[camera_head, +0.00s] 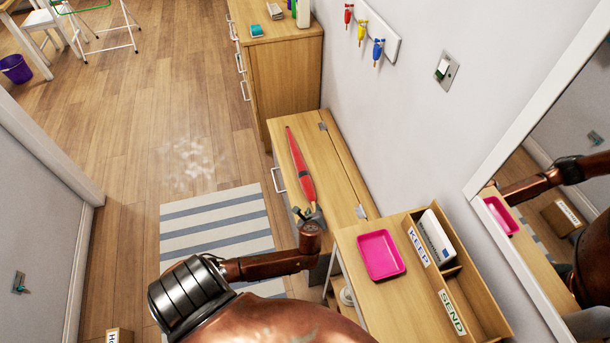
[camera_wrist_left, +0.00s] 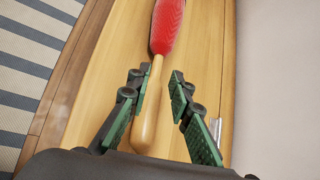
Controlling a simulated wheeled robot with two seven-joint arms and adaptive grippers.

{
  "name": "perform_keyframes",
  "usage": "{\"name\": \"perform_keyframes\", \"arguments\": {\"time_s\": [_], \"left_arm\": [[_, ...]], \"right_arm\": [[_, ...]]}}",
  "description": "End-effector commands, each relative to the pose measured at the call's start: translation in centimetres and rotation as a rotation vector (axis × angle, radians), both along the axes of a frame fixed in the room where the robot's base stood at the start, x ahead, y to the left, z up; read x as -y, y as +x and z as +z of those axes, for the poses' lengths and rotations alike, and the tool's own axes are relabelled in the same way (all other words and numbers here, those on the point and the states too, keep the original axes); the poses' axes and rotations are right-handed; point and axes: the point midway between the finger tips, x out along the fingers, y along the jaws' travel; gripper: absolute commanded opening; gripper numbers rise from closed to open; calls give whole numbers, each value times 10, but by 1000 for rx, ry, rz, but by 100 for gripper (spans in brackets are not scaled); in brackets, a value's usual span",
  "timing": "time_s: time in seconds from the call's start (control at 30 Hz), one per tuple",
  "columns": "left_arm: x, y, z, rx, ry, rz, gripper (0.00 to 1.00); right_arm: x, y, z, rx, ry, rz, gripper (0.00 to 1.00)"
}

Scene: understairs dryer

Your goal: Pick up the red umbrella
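The red umbrella (camera_head: 300,167) lies furled on the light wood top of a low bench (camera_head: 335,168) against the wall. Its tip points away from me and its handle end is towards my left gripper (camera_head: 308,214). In the left wrist view, the umbrella's red cloth (camera_wrist_left: 167,27) is at the top and its pale wooden handle (camera_wrist_left: 146,118) runs down between the fingers. My left gripper (camera_wrist_left: 158,100) is open, with one green-padded finger on each side of the handle. A gap shows on the right side; the left finger is very close to the handle. My right gripper is not in view.
A wooden unit with a pink tray (camera_head: 380,254) and a KEEP and SEND sorter (camera_head: 478,300) stands right of my left arm. A taller cabinet (camera_head: 283,75) stands beyond the bench. A mirror (camera_head: 560,180) hangs at right. A striped rug (camera_head: 217,228) lies left.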

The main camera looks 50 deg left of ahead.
Motion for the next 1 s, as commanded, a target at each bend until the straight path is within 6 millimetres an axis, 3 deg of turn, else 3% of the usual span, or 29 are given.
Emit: {"name": "perform_keyframes", "arguments": {"time_s": [0.37, 0.6, 1.0], "left_arm": [[-22, 22, -34, -5, 4, -3, 19], [-35, 36, -49, -2, 3, -2, 19], [-37, 39, -50, -1, 1, -1, 17]], "right_arm": [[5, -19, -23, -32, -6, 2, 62], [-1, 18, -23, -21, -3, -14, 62], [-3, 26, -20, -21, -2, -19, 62]]}}
